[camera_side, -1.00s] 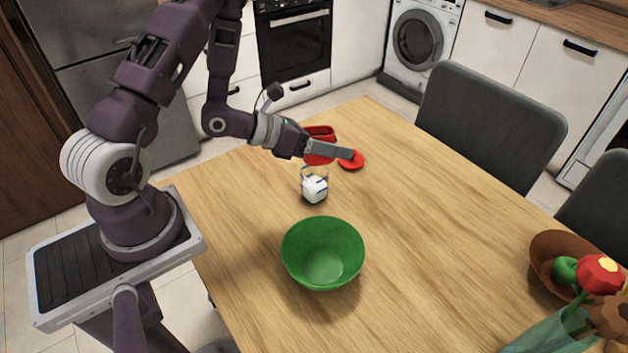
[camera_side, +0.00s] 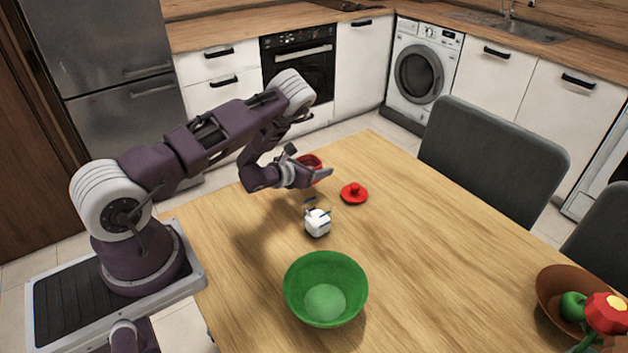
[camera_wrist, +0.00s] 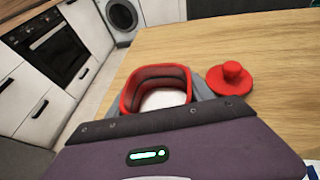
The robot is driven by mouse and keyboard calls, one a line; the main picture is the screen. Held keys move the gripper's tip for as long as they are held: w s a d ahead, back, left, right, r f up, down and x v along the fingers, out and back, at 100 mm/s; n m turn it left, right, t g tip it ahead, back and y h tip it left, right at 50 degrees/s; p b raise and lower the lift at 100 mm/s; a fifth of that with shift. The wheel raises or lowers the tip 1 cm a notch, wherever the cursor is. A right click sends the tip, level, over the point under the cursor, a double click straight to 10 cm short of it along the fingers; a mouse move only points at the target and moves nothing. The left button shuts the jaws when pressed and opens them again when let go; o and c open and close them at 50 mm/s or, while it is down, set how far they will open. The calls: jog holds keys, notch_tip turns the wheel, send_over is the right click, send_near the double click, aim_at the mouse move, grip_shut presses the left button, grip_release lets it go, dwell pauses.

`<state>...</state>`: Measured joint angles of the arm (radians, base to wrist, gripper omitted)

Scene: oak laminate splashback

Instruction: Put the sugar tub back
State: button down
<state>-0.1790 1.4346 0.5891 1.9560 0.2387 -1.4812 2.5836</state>
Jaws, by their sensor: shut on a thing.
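The sugar tub (camera_side: 313,162) is a red open-topped container, partly hidden behind my gripper in the side view. The wrist view looks into its mouth, with a red rim (camera_wrist: 158,72) and white contents (camera_wrist: 165,98). My gripper (camera_side: 322,175) is shut on the tub, with a grey finger on either side of it. I cannot tell whether its base touches the table. A red knobbed lid (camera_side: 354,194) lies on the table to the right of the tub, apart from it; it also shows in the wrist view (camera_wrist: 230,78).
A white item with blue marks (camera_side: 317,224) stands on the wooden table (camera_side: 440,260) in front of my gripper. A green bowl (camera_side: 325,290) is nearer the camera. A brown bowl (camera_side: 560,300) with green fruit and a red flower are at right. The middle right is clear.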

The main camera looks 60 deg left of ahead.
jog(key=shift+f, duration=1.85)
jog(key=shift+f, duration=0.1)
jog(key=shift+c, duration=2)
grip_release()
